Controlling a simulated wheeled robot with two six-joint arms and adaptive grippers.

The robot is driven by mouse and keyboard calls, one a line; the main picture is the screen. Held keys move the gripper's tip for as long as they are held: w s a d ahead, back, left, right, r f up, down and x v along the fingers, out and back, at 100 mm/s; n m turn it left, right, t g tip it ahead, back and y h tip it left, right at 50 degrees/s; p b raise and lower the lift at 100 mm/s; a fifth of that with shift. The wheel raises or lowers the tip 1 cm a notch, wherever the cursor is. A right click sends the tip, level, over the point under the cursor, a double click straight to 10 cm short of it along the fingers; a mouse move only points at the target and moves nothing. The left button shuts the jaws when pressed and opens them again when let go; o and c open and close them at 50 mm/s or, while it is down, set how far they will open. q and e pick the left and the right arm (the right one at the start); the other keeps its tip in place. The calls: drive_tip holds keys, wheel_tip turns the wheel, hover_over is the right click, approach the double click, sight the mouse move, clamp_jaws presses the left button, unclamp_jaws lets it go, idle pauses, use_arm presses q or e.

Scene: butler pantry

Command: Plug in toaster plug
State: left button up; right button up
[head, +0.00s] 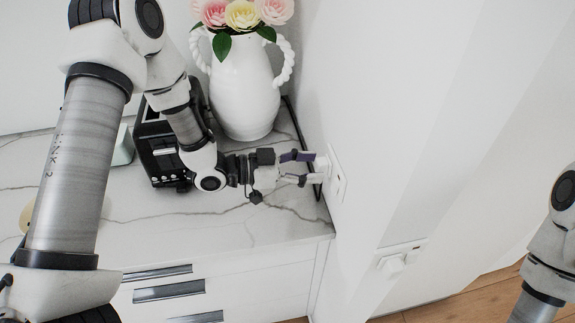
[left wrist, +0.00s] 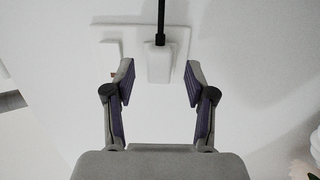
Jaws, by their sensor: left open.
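The white plug (head: 320,166) with its black cord (head: 301,135) is at the white outlet plate (head: 337,174) on the wall, right of the counter. In the left wrist view the plug (left wrist: 158,64) appears against the plate (left wrist: 106,48), cord pointing up; how deep it sits cannot be told. My left gripper (head: 304,170) is open, its fingertips to either side of the plug's near end. In the left wrist view there is a gap between each fingertip and the plug (left wrist: 160,82). The black toaster (head: 160,150) stands on the counter, partly hidden behind my left arm.
A white vase (head: 245,95) with flowers stands behind my left wrist, close to the wall. The marble counter (head: 255,225) is clear in front. Drawers with dark handles (head: 170,289) are below. Another white wall fitting (head: 398,260) is lower right. Part of my right arm shows at the right edge.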

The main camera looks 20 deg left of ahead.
use_arm(q)
drive_tip(key=v, duration=1.1)
